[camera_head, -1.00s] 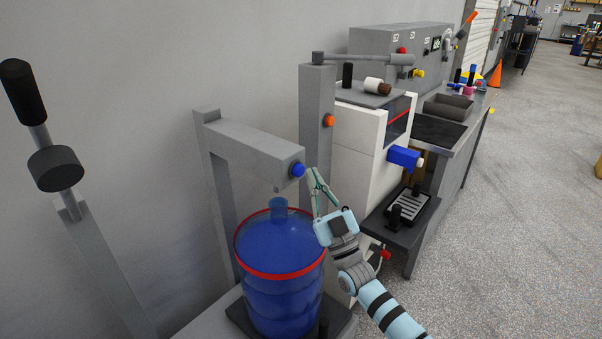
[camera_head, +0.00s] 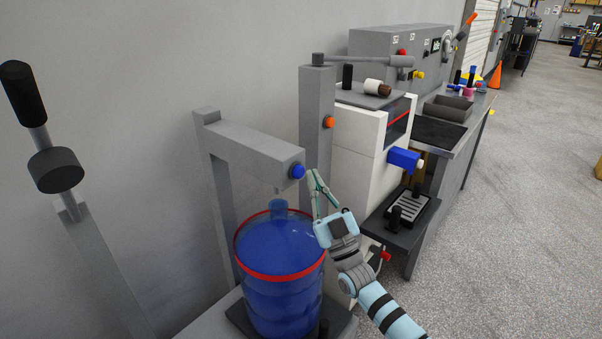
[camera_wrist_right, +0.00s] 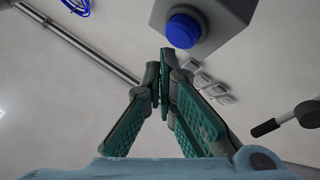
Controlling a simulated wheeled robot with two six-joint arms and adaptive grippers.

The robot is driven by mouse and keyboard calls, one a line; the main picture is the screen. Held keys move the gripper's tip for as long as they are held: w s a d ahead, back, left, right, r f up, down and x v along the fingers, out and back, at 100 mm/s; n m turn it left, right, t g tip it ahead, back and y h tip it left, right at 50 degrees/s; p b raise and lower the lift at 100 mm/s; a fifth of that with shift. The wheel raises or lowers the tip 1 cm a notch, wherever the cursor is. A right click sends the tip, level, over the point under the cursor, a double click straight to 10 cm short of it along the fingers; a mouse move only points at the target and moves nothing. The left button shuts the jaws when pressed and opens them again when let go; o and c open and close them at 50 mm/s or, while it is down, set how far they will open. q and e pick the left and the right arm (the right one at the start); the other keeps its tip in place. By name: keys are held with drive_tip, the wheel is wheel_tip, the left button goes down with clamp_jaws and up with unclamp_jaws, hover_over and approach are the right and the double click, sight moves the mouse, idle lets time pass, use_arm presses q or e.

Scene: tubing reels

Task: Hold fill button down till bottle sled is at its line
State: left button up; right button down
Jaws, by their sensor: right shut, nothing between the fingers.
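A blue round button (camera_head: 298,171) sits on the end of a grey overhead arm (camera_head: 245,145). A large translucent blue bottle (camera_head: 280,300) stands upright under this arm, with a red ring (camera_head: 280,276) around its upper part. A dark base (camera_head: 240,320) shows under the bottle; I cannot tell whether it is the sled. My right gripper (camera_head: 313,172) is shut and empty, its tips pointing up just right of the button. In the right wrist view the button (camera_wrist_right: 184,30) appears just beyond the shut fingertips (camera_wrist_right: 160,55), with a small gap. My left gripper is out of view.
A grey post with an orange button (camera_head: 329,122) and a white cabinet (camera_head: 360,150) stand close behind my right gripper. A black-handled lever (camera_head: 25,95) rises at the left. A drip tray (camera_head: 408,207) lies right of the cabinet. Open floor is at the right.

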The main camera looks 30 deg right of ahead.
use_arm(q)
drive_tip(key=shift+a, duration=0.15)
use_arm(e)
drive_tip(key=shift+w, duration=0.1)
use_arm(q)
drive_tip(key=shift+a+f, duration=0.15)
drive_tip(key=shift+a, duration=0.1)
use_arm(e)
drive_tip(key=shift+w+a, duration=0.15)
drive_tip(key=shift+w, duration=0.15)
use_arm(q)
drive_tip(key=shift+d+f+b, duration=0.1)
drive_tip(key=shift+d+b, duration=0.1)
drive_tip(key=shift+b, duration=0.1)
use_arm(e)
drive_tip(key=shift+w, duration=0.15)
